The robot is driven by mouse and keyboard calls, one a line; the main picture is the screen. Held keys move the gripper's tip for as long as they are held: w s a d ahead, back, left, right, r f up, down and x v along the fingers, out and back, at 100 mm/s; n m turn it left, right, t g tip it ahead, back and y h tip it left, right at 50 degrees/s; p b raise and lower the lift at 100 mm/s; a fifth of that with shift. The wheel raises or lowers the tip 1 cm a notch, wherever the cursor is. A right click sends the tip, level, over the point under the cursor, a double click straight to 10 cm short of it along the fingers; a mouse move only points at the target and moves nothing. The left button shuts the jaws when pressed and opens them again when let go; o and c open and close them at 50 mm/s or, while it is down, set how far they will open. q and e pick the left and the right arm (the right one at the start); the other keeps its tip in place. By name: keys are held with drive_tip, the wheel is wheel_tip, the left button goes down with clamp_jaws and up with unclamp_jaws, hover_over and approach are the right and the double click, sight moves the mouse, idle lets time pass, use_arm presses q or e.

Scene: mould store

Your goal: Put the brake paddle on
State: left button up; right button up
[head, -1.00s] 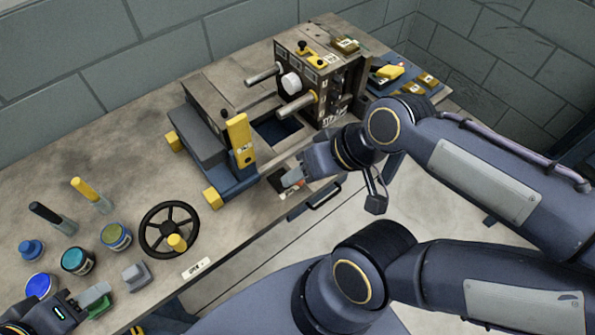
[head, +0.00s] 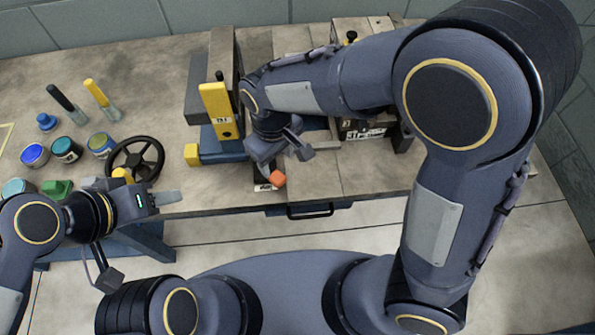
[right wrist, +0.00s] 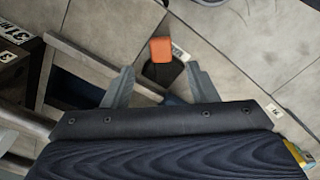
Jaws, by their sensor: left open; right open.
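The brake paddle (head: 277,179) is a small orange block on a dark base near the bench's front edge. It also shows in the right wrist view as an orange face (right wrist: 160,49), tilted up from its black base, with a white label beside it. My right gripper (head: 272,163) is just above and behind it in the head view. In the right wrist view its two fingers (right wrist: 160,85) are apart and empty, with the paddle beyond the gap; I see no contact. My left gripper (head: 166,197) is open at the bench's front edge, near the handwheel.
A yellow lever (head: 219,110) stands left of my right gripper. The machine (head: 362,128) is partly hidden by my right arm. A drawer handle (head: 310,211) is below the edge.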

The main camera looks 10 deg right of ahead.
sight(278, 178)
wheel_tip(278, 178, down, 8)
drive_tip(key=shift+r+b, duration=0.2)
drive_tip(key=shift+b, duration=0.25)
drive_tip(key=shift+a, duration=0.1)
drive_tip(key=c, duration=1)
